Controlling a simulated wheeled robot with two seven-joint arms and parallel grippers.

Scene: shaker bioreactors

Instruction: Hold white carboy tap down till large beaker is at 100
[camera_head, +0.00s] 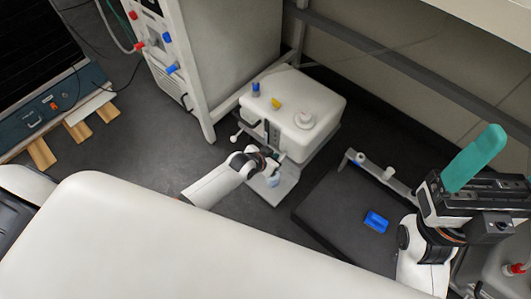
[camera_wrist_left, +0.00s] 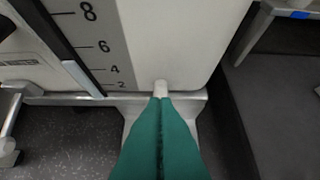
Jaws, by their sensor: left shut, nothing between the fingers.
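The white carboy (camera_head: 312,98) stands on a low stand beside the grey cabinet. In the left wrist view its pale front (camera_wrist_left: 185,40) carries a dark scale marked 8, 6, 4, 2. The white tap (camera_wrist_left: 160,87) is low on that front. My left gripper (camera_wrist_left: 161,99) is shut and empty, with its green fingertips at the tap; whether they touch or press it cannot be told. In the head view the left gripper (camera_head: 279,159) is at the carboy's near side. My right gripper (camera_head: 490,132) is raised at the right, its opening unclear. The large beaker cannot be made out clearly.
A dark platform (camera_head: 335,215) with a blue item (camera_head: 376,222) lies right of the carboy. A cabinet (camera_head: 225,45) with coloured connectors stands behind left. A white surface (camera_head: 150,240) fills the front. Grey floor shows left of the carboy.

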